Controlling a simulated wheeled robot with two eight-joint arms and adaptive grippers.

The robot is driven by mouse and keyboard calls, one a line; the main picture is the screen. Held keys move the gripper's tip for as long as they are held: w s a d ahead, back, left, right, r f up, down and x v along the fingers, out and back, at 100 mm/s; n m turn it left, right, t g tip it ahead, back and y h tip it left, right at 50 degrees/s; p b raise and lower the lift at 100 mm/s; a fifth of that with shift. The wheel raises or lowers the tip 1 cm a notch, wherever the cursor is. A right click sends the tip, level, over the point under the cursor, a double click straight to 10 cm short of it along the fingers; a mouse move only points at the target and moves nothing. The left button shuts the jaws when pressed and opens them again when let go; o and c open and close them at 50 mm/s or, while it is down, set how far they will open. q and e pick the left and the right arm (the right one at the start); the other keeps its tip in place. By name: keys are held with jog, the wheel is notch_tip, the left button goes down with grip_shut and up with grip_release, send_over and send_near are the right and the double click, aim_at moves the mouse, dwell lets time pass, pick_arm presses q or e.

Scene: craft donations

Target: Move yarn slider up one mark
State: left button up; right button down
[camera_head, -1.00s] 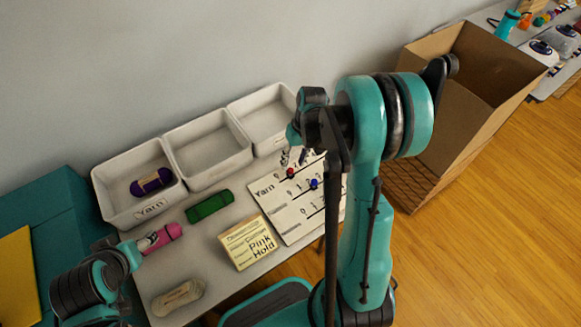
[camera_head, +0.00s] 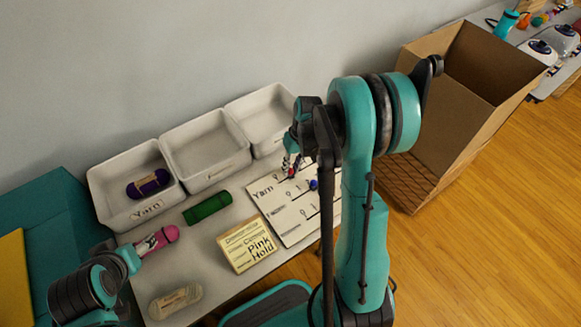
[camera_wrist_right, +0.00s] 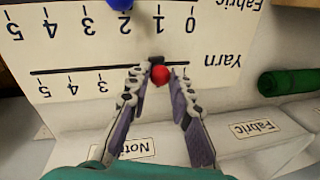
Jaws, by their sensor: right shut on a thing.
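The yarn slider is a red knob (camera_wrist_right: 160,75) on the Yarn row of a white board (camera_head: 303,228). My right gripper (camera_wrist_right: 160,70) is shut on the red knob, which shows between its fingertips in the right wrist view. By the spacing of the marks, the knob is near mark 1; the fingers cover the numbers there. Marks 3, 4 and 5 show clear to its left, upside down. A blue knob (camera_wrist_right: 124,3) sits near mark 2 of the Fabric row. My left gripper (camera_head: 138,250) is beside a pink yarn skein (camera_head: 162,237); its fingers are unclear.
White bins (camera_head: 180,205) line the wall; the Yarn bin holds a purple skein (camera_head: 148,184). A green roll (camera_head: 206,207), a Pink Hold card (camera_head: 246,243) and a beige skein (camera_head: 175,301) lie on the table. A cardboard box (camera_head: 460,145) stands to the right.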

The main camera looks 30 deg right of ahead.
jog(key=d, duration=0.3)
jog(key=shift+w+d, duration=0.15)
jog(key=shift+d, duration=0.25)
jog(key=c, duration=1.3)
grip_release()
jog(key=shift+c, duration=0.2)
jog(key=shift+r, duration=0.1)
notch_tip(320, 180, up, 12)
jog(key=d, duration=0.2)
jog(key=shift+f, duration=0.2)
jog(key=shift+d, duration=0.1)
